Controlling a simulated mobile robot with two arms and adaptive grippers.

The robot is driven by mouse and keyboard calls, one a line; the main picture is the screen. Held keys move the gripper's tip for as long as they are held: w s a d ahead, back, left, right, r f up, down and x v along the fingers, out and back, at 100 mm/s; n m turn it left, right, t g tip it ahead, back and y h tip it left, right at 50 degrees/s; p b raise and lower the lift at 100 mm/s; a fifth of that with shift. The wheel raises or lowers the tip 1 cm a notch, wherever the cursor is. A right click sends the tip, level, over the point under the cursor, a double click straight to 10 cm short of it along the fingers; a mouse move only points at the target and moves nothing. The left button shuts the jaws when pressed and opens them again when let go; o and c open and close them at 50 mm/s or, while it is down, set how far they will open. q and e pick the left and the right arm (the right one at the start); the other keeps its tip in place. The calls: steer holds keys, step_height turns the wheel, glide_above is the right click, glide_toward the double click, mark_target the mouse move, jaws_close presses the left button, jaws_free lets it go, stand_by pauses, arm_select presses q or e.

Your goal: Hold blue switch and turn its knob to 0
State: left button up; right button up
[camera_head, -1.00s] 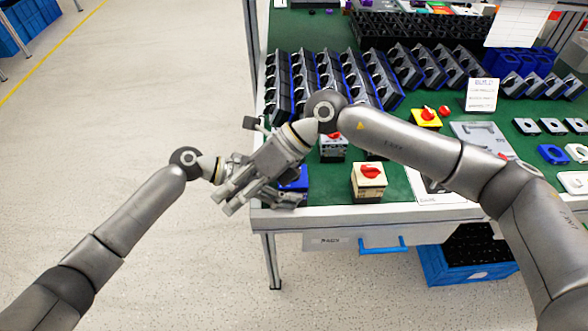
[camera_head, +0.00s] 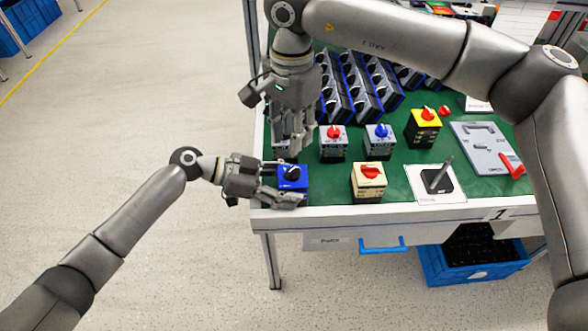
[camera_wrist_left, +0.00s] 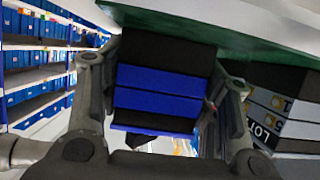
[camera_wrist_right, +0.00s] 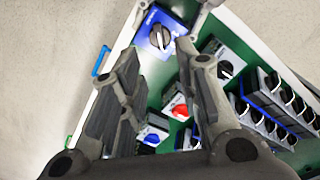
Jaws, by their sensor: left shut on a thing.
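The blue switch (camera_head: 299,180) with its black knob (camera_head: 292,173) sits at the front left corner of the table. My left gripper (camera_head: 281,184) is shut on the sides of its box, coming from the left. In the left wrist view the dark and blue box (camera_wrist_left: 160,90) fills the space between the fingers. My right gripper (camera_head: 290,148) is above and behind the switch, pointing down. In the right wrist view its fingers are apart and empty, with the blue switch (camera_wrist_right: 175,30) and its knob (camera_wrist_right: 160,37) beyond the tips. I cannot read the knob's setting.
A cream switch with a red knob (camera_head: 369,183) stands to the right. Behind are grey switches with a red knob (camera_head: 333,145) and a blue knob (camera_head: 380,143), and a yellow one (camera_head: 423,128). Rows of dark switches fill the back. The floor left of the table is clear.

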mark_target(293, 168)
steer(key=shift+f, duration=4.45)
steer(key=shift+c, duration=0.2)
jaws_close()
